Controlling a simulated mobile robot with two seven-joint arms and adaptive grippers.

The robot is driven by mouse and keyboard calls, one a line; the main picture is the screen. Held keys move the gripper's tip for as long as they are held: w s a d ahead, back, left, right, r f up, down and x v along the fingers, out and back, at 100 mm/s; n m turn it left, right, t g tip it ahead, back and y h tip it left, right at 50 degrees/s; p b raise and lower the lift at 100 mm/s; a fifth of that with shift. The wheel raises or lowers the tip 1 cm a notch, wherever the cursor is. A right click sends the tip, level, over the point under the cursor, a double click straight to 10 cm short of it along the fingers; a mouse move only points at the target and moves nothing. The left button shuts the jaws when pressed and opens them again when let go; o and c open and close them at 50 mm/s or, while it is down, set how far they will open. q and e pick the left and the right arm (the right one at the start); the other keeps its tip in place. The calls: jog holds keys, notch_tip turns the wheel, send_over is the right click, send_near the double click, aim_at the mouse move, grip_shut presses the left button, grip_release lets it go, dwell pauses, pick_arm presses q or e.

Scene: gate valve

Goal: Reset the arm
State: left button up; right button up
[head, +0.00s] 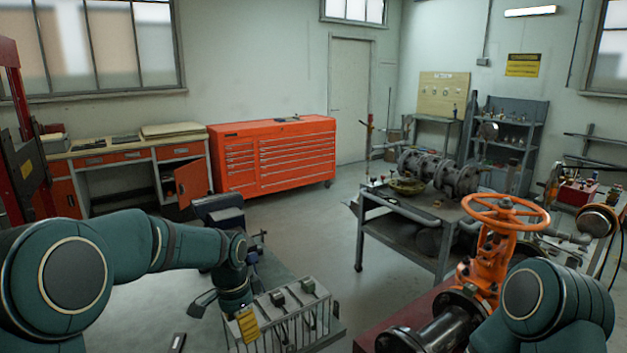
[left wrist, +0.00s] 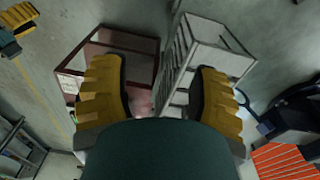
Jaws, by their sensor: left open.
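My left arm comes in from the left in the head view and bends down at the wrist. My left gripper (head: 247,326) has yellow ridged fingers and hangs beside a grey slotted rack (head: 310,292). In the left wrist view my left gripper (left wrist: 160,95) shows its two fingers wide apart with nothing between them. My right arm shows at the lower right of the head view, its hand out of sight there. A yellow ridged finger, seemingly of my right gripper (left wrist: 18,17), shows at the left wrist view's top left corner; its opening cannot be made out.
An orange gate valve (head: 490,250) with a handwheel (head: 506,211) stands close to my right arm. A metal cart (head: 405,242) with pipe parts stands behind it. A red tool cabinet (head: 275,158) and a workbench (head: 120,156) line the back. Open floor lies between.

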pick_arm(q)
notch_tip(320, 180, down, 9)
jog(key=s+d+n+h, duration=0.1)
jog(key=d+n, duration=0.1)
jog(key=s+d+f+n+h, duration=0.1)
jog(key=s+f+n, duration=0.4)
jog(key=s, duration=0.5)
jog(key=s+d+f+n+t+h, duration=0.1)
jog(key=s+f+n, duration=0.4)
jog(key=s+f, duration=0.5)
jog(key=shift+s+d+f+t, duration=0.2)
jog(key=shift+d+t, duration=0.1)
jog(key=shift+d, duration=0.45)
jog(key=shift+c, duration=1.3)
jog(key=shift+d, duration=0.1)
